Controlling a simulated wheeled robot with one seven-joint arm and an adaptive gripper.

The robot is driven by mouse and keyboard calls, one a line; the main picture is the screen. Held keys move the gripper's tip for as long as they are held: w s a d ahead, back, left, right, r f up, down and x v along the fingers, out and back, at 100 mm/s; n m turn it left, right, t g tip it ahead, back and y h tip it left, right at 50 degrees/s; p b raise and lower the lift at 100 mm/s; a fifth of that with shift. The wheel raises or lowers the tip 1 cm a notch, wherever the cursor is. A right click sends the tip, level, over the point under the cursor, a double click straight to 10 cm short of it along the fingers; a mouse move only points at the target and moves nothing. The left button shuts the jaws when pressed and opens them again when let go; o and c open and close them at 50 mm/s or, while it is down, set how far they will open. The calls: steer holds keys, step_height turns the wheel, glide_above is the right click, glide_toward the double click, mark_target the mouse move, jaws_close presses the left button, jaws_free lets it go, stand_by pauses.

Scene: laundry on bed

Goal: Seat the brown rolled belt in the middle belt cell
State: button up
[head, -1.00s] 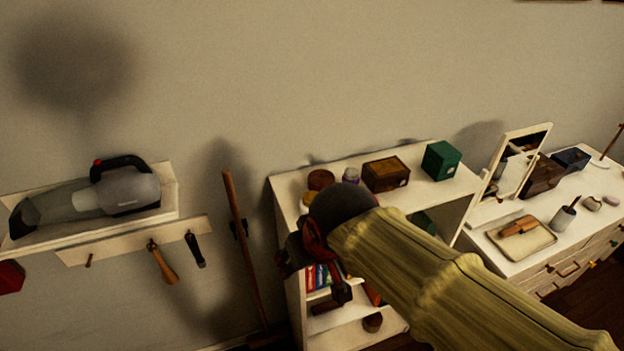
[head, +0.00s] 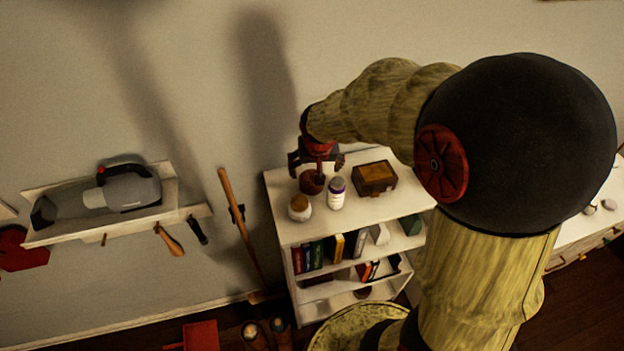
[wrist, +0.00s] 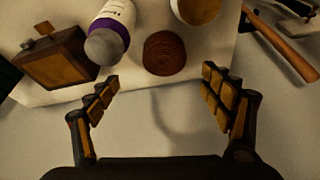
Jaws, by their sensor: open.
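The brown rolled belt (head: 312,184) lies on the white shelf unit's top near its back edge. In the wrist view the belt (wrist: 165,52) shows as a ringed round coil, beyond my fingertips and roughly centred between them. My gripper (head: 317,160) is just above the belt, pointing down. In the wrist view my gripper (wrist: 162,90) is open, with nothing between its fingers. I cannot make out the middle belt cell in any view.
A white bottle with a purple band (head: 336,193), a jar (head: 300,208) and a wooden box (head: 374,178) stand close to the belt. The wall is behind. Books (head: 325,250) fill the shelf below. A handheld vacuum (head: 125,188) sits on a wall shelf at left.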

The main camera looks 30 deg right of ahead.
mark_target(312, 178)
steer(key=x, duration=0.5)
steer(key=a+x, duration=0.1)
steer(key=x, duration=0.2)
steer(key=shift+w+d+f+p, duration=0.1)
steer(key=shift+w+f+p, duration=0.1)
steer(key=shift+w+p, duration=0.1)
steer(key=shift+c, duration=1.1)
steer(key=shift+r, duration=0.1)
steer(key=c, duration=1.3)
